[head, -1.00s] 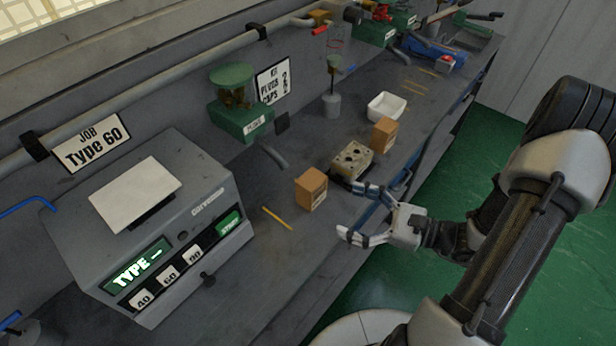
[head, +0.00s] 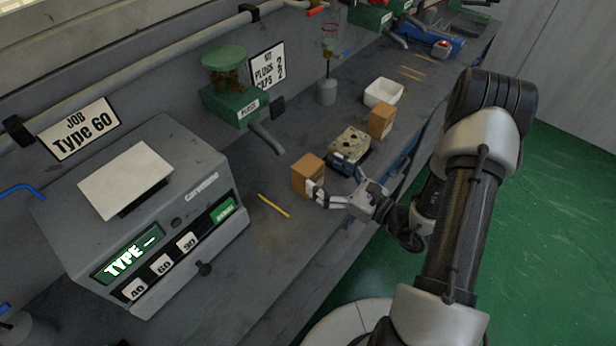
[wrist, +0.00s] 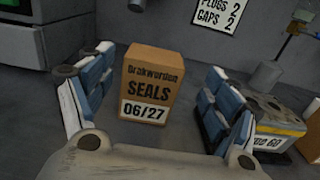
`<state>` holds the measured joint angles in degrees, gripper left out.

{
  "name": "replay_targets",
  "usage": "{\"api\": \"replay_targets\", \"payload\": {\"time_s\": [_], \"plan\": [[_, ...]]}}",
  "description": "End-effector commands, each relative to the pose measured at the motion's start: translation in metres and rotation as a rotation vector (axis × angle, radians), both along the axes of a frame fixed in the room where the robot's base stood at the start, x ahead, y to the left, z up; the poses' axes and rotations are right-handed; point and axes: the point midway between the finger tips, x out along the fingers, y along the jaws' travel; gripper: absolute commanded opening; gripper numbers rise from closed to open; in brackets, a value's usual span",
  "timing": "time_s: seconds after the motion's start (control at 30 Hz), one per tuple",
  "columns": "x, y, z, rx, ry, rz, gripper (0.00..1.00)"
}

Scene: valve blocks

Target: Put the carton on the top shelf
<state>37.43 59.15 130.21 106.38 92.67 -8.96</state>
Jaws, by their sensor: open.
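A small brown carton (head: 308,174) stands upright on the grey bench. In the wrist view the carton (wrist: 149,88) shows its front label, "SEALS 06/27". My gripper (head: 328,182) is open and low over the bench, at the carton's near right side. In the wrist view the carton appears between the two spread fingers, with a gap on each side. I cannot tell how far the fingertips reach along its sides. A second brown carton (head: 381,121) stands farther back on the bench. I cannot make out a top shelf in either view.
A valve block (head: 349,145) stands close to my gripper's right finger. A white tray (head: 384,92), a grey machine (head: 188,190) and a green device (head: 233,102) also stand on the bench.

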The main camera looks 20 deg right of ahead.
Motion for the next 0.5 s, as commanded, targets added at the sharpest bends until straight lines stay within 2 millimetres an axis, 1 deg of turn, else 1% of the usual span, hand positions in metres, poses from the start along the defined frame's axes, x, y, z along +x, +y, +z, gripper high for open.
{"api": "replay_targets", "payload": {"time_s": [0.13,0.3,0.4,0.5], "plan": [[0.007,0.007,0.001,-0.001,-0.002,0.002,0.82],[0.024,0.028,0.002,-0.001,-0.002,0.005,0.82],[0.035,0.034,0.003,-0.002,-0.003,0.003,0.82],[0.040,0.038,0.003,-0.001,-0.001,0.001,0.82]]}}
